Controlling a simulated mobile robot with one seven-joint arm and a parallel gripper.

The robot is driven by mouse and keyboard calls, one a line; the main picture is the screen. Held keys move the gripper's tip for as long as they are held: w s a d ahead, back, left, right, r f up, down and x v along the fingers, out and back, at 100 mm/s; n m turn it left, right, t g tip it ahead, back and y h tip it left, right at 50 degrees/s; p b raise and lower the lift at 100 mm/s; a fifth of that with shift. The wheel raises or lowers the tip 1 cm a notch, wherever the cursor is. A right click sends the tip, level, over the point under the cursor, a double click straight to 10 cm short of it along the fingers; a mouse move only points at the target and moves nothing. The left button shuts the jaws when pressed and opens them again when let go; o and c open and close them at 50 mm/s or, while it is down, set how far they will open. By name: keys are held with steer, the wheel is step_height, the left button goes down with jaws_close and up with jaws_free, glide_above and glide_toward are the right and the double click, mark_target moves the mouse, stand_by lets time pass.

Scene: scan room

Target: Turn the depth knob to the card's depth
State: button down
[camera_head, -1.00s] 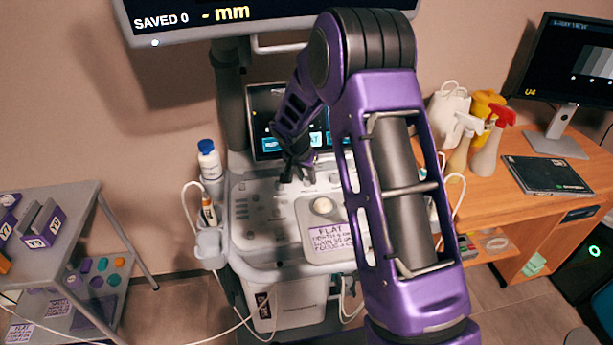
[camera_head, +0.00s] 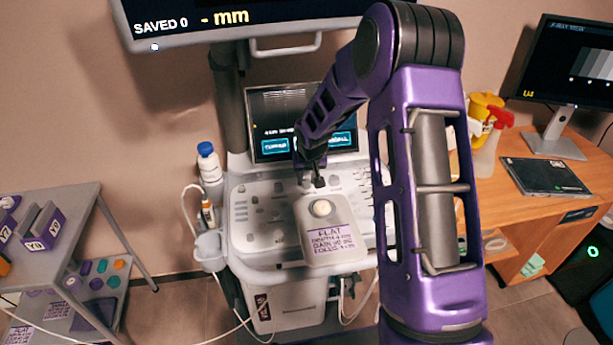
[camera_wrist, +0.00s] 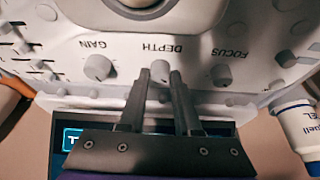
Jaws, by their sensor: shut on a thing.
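In the wrist view the depth knob (camera_wrist: 160,72) is a small grey knob beside the DEPTH lettering, which shows upside down. My gripper (camera_wrist: 160,80) has one finger on each side of it and is shut on it. In the head view my gripper (camera_head: 312,181) reaches the back of the console panel, and its fingers hide the knob. The card (camera_head: 331,243) lies at the panel's front. It reads FLAT, with depth, gain and focus lines below; the depth figure is too small to read surely.
The gain knob (camera_wrist: 98,68) and focus knob (camera_wrist: 221,76) flank the depth knob closely. A small touchscreen (camera_head: 300,108) stands behind the panel. A white trackball (camera_head: 321,208) sits above the card. A blue-capped bottle (camera_head: 209,163) stands at the panel's left.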

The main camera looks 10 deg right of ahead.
steer(key=shift+n+y, duration=0.3)
steer(key=shift+n, duration=0.2)
steer(key=c, duration=0.6)
jaws_free()
steer(key=shift+r, duration=0.1)
steer(key=v, duration=1.7)
steer(key=shift+r, duration=0.2)
